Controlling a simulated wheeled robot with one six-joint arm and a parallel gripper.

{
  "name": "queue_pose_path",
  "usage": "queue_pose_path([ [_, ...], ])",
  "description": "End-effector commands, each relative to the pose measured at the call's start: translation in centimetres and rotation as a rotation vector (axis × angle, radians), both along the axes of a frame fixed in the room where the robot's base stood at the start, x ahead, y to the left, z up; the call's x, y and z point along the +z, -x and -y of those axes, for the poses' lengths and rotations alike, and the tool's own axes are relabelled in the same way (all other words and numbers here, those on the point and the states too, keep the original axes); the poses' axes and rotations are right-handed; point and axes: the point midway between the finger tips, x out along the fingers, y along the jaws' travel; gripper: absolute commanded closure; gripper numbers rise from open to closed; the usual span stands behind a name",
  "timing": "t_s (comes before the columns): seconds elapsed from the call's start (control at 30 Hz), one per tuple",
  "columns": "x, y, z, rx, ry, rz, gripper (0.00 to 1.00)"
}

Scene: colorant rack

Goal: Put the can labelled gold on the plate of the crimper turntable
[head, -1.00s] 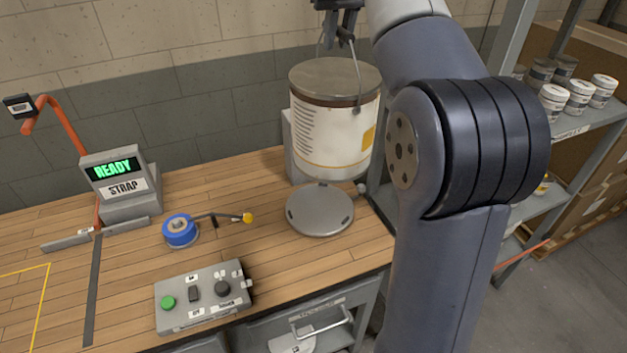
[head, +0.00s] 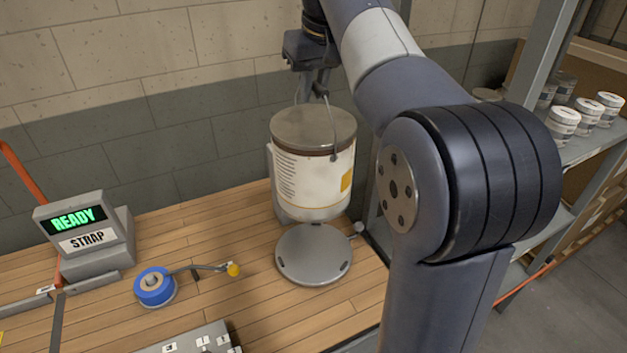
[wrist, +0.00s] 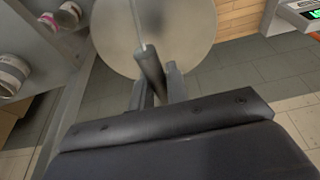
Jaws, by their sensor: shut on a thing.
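A large pale can (head: 312,170) with a grey lid, a brown band under the rim and a gold patch on its label hangs upright by its wire bail. My gripper (head: 314,88) is shut on the bail above the lid. In the wrist view the lid (wrist: 130,40) lies below my gripper's fingers (wrist: 158,85). The round grey plate of the crimper turntable (head: 314,254) is on the bench, below the can and slightly nearer the camera. The can appears clear of the plate. Any label word is too small to read.
A blue roll (head: 155,287) with a yellow-knobbed arm lies left of the plate. A control box (head: 195,338) is at the front. A shelf (head: 590,145) with small cans stands right.

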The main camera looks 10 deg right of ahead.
Motion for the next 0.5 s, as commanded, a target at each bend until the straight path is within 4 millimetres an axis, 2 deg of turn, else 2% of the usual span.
queue_pose_path([
  [0.03,-1.3,0.1,0.0,0.0,0.0,-0.001,1.0],
  [0.5,-12.5,0.1,0.0,0.0,0.0,-0.003,1.0],
])
